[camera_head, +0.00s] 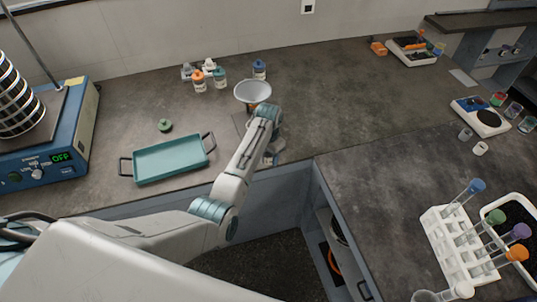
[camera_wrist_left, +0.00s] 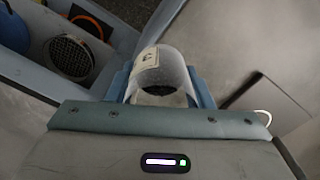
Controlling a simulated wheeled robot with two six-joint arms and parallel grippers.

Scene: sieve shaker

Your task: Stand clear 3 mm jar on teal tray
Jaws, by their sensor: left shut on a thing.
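The teal tray (camera_head: 170,177) lies on the dark bench at the left, with a raised rim and dark handles at its ends. It looks empty. My left gripper (camera_head: 272,152) is to the right of the tray, near the bench's front edge, partly hidden by its own arm. In the left wrist view its blue fingers are shut on a clear jar (camera_wrist_left: 160,72) with a pale label and something dark inside. The label's text is too small to read. My right gripper is not in view.
A green cap (camera_head: 165,125) lies behind the tray. The blue sieve shaker (camera_head: 62,150), display reading OFF, stands left. A pale funnel (camera_head: 252,91) and several small bottles (camera_head: 199,80) stand behind my gripper. A white tube rack (camera_head: 455,245) is on the right bench.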

